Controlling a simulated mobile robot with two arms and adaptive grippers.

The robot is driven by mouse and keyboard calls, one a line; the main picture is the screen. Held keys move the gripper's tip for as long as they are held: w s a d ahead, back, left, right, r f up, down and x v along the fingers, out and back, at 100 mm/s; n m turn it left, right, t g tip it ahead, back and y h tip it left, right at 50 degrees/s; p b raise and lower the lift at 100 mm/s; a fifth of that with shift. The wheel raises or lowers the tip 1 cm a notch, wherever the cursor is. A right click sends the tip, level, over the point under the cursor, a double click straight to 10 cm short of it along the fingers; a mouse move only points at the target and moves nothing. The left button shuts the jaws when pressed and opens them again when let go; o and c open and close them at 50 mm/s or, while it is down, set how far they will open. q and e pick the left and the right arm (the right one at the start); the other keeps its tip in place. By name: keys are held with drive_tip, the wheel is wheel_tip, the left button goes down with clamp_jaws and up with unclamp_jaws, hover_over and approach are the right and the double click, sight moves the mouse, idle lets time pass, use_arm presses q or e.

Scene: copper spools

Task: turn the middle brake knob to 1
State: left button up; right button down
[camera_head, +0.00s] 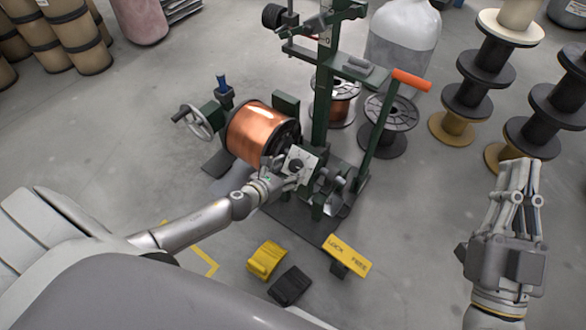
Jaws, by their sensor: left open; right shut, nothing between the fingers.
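The brake knob (296,165) is a small dark dial on a white square plate (304,155), on the green spool stand beside the copper spool. Its markings are too small to read, so I cannot tell its setting. My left gripper (291,178) is open, with its fingertips at the lower edge of the plate, close to the knob. I cannot tell whether they touch the knob. My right gripper (524,172) is shut and empty, held far to the right, away from the stand.
The copper spool (252,130) sits on the green stand (322,110), left of the knob. An orange-handled lever (411,80) rises at the right. A yellow "LOCK FREE" pedal (347,254) and yellow and black blocks lie in front. Stacked black spools (490,55) stand at the right.

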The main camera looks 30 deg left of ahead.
sight(296, 166)
use_arm(q)
drive_tip(key=shift+b+x, duration=0.3)
drive_tip(key=shift+x, duration=1.1)
use_arm(e)
drive_tip(key=shift+s+d+r+t+y, duration=0.1)
drive_tip(key=shift+s+r+t+y, duration=0.05)
drive_tip(key=shift+s+r+t, duration=0.55)
drive_tip(key=shift+s+r+t+y, duration=0.15)
drive_tip(key=shift+s+r+t, duration=0.3)
drive_tip(key=shift+r, duration=0.3)
use_arm(q)
drive_tip(key=c, duration=1)
